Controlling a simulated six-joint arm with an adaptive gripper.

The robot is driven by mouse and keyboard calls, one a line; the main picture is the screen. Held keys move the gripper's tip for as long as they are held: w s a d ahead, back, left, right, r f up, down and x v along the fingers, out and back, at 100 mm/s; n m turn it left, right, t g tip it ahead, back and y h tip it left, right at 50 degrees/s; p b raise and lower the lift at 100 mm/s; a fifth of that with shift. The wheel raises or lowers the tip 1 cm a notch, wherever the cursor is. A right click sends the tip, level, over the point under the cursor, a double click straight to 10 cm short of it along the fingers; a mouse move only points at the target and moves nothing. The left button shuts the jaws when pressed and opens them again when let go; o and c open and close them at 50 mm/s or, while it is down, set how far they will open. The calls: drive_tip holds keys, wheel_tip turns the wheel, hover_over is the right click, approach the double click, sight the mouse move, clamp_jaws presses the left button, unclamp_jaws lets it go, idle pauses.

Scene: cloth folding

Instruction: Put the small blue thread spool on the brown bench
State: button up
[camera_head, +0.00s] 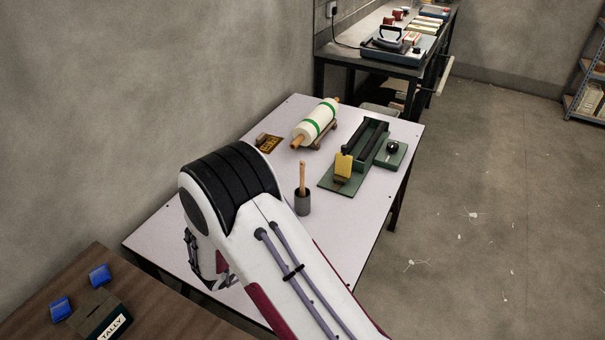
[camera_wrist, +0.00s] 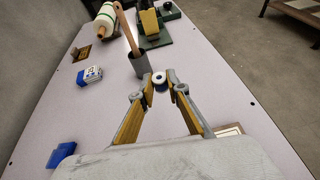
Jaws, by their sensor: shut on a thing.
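My gripper (camera_wrist: 161,78) is shut on a small blue and white thread spool (camera_wrist: 160,85), which sits between the two fingertips in the wrist view. The white table top shows below it; I cannot tell whether the spool touches it. In the head view only a part of my gripper (camera_head: 222,279) shows beneath my arm, and the spool is hidden. The brown bench (camera_head: 45,312) is at the lower left of the head view, beside the white table.
The white table (camera_head: 240,215) holds a grey cup with a wooden handle (camera_head: 303,201), a roller (camera_head: 315,122) and a green device (camera_head: 360,155). A blue and white item (camera_wrist: 88,76) and a blue block (camera_wrist: 62,155) lie left of my gripper. Two blue items and a TALLY box (camera_head: 98,314) occupy the bench.

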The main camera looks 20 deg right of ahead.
drive_tip(key=w+d+f, duration=0.1)
drive_tip(key=w+f, duration=0.1)
drive_tip(key=w, duration=1.1)
drive_tip(key=n+t+y, duration=0.1)
drive_tip(key=n+t, duration=0.1)
hover_over(289, 185)
drive_tip(key=s, duration=0.3)
drive_tip(key=shift+w+a+r, duration=0.15)
drive_tip(key=shift+a+r, duration=0.15)
drive_tip(key=shift+a, duration=0.05)
drive_tip(key=shift+y, duration=0.3)
drive_tip(key=shift+f, duration=3.15)
drive_tip(key=shift+f, duration=0.1)
drive_tip(key=shift+f, duration=1.8)
drive_tip(key=shift+f, duration=0.15)
